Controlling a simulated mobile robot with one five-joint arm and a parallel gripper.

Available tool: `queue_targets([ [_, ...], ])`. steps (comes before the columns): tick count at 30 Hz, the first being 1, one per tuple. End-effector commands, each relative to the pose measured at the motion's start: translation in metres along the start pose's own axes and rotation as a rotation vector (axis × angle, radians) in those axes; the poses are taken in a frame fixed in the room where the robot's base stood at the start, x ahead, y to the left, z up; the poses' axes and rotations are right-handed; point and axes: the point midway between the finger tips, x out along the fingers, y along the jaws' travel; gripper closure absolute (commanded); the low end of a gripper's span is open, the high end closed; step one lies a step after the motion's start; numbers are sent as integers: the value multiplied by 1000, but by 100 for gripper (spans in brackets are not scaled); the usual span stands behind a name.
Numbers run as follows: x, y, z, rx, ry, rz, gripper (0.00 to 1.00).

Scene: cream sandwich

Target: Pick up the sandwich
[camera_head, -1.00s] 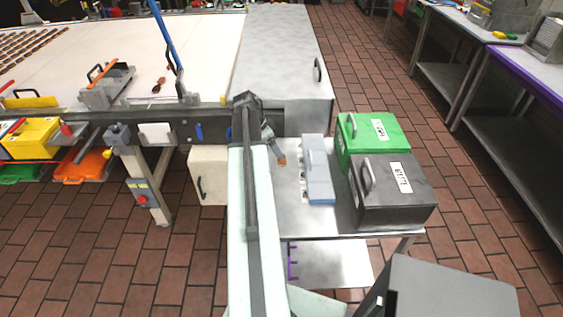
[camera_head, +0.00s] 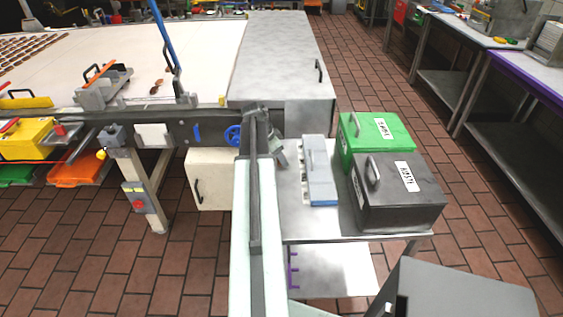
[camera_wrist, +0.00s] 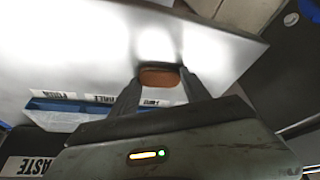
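The sandwich is a small brown-orange rounded piece (camera_wrist: 159,77) between my two fingertips in the wrist view. My gripper (camera_wrist: 160,80) has a dark finger against each side of it, with no gap showing, so it looks shut on the sandwich. The grey metal table (camera_wrist: 60,55) lies behind it. Whether the sandwich touches the table is hard to tell. In the head view my gripper (camera_head: 282,157) is over the left part of the table, left of the blue-grey box; the sandwich cannot be made out there.
A blue-grey box (camera_head: 320,172) with labelled slots stands on the table. To its right are a green bin (camera_head: 375,142) and a black waste bin (camera_head: 400,195). A cream box (camera_head: 212,180) and the conveyor (camera_head: 180,60) are left of and behind the table.

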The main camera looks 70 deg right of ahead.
Motion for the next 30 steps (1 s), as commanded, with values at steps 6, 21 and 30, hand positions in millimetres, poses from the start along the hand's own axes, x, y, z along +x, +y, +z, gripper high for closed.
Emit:
queue_targets([
  [6,0,0,0,0,0,0,83],
  [21,-41,-3,-11,-8,0,-4,83],
  [30,-62,42,39,-19,1,-9,83],
])
